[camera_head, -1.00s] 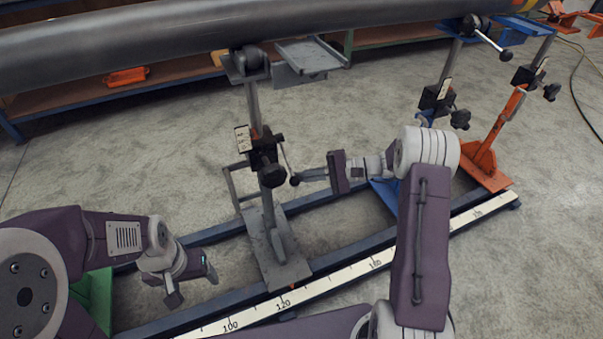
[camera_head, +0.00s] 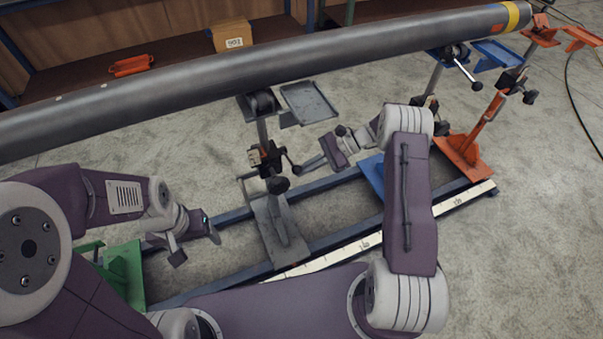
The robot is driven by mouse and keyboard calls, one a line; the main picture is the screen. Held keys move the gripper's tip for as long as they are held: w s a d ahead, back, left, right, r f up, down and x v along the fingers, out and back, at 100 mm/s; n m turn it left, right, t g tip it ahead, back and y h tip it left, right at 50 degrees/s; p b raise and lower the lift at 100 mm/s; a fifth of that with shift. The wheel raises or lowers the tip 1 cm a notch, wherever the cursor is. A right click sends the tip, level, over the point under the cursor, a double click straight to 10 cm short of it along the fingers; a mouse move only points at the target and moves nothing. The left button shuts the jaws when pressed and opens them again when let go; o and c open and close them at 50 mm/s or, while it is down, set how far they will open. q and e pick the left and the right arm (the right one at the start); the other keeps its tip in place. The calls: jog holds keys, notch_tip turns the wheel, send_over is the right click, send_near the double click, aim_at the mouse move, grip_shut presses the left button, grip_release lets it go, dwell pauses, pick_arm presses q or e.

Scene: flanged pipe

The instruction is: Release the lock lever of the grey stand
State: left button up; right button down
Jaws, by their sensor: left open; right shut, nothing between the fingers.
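The grey stand (camera_head: 277,232) is on the rail in the middle, its column rising to a roller head (camera_head: 261,103) under the pipe. A black knob (camera_head: 278,185) is just below. My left gripper (camera_head: 190,250) is open and empty, left of the stand's base and above the rail.
The long grey pipe (camera_head: 200,75) crosses above the stands. A grey tray (camera_head: 309,102) sits beside the stand's head. A blue stand (camera_head: 371,175) and an orange stand (camera_head: 463,157) are to the right, a green base (camera_head: 124,275) to the left. Open floor lies behind the rail.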

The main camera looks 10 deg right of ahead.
pick_arm(q)
jog(key=r+p, duration=0.2)
jog(key=shift+w+a+r, duration=0.1)
jog(key=shift+w+r, duration=0.2)
jog(key=shift+w, duration=0.05)
pick_arm(e)
jog(key=shift+w+a+r, duration=0.1)
jog(key=shift+w+r, duration=0.1)
jog(key=shift+r, duration=0.4)
jog(key=shift+w+r, duration=0.2)
jog(key=shift+r, duration=0.35)
jog(key=shift+w+r, duration=0.1)
